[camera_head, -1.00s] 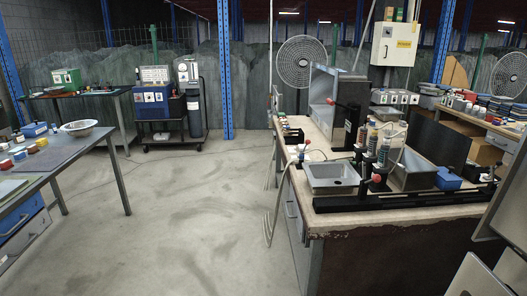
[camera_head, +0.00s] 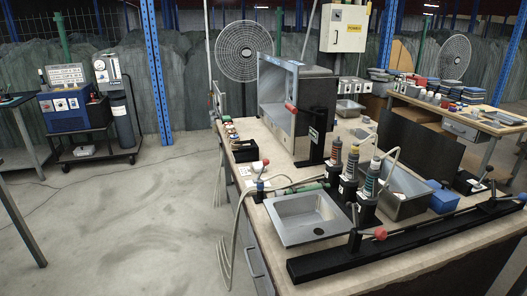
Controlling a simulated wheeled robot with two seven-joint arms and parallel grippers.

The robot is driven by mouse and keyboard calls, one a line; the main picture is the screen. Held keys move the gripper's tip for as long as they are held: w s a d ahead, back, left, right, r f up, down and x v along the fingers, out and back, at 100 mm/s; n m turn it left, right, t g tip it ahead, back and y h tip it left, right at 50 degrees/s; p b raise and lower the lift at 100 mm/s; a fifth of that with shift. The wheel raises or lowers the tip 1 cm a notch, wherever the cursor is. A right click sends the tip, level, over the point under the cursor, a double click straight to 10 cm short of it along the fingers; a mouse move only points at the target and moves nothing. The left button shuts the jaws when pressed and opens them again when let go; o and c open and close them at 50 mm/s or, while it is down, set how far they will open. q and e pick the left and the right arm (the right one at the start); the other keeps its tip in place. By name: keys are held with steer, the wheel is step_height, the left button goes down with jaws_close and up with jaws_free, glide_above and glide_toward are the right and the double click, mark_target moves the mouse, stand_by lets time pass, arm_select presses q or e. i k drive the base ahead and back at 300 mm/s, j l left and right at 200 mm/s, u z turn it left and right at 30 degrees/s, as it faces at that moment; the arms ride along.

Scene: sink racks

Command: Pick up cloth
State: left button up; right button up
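I cannot make out a cloth in the head view. A counter (camera_head: 262,157) stands at the centre right with a metal sink (camera_head: 309,216) set in its near part. A second metal basin (camera_head: 404,198) lies to the right, partly hidden by several dark bottles with coloured bands (camera_head: 351,172). Small items, too small to identify, lie along the counter's left edge near a black tray (camera_head: 244,151). Neither of my grippers is in view.
A grey metal box (camera_head: 277,94) stands at the back. Hoses (camera_head: 224,262) hang off the left side. A blue machine on a cart (camera_head: 72,112) stands far left. The floor (camera_head: 130,215) between is open.

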mark_target(257, 166)
steer(key=i+j+z, duration=0.1)
steer(key=z, duration=0.25)
steer(key=i+j+z, duration=0.1)
steer(key=z, duration=0.3)
steer(key=i+j+z, duration=0.1)
steer(key=z, duration=0.25)
steer(key=i+j+z, duration=0.2)
steer(key=j, duration=0.4)
steer(key=i+j+z, duration=0.2)
steer(key=j, duration=0.4)
steer(key=j+z, duration=0.2)
steer(key=j, duration=0.45)
steer(key=i+j+z, duration=0.2)
steer(key=j, duration=0.45)
steer(key=k, duration=0.1)
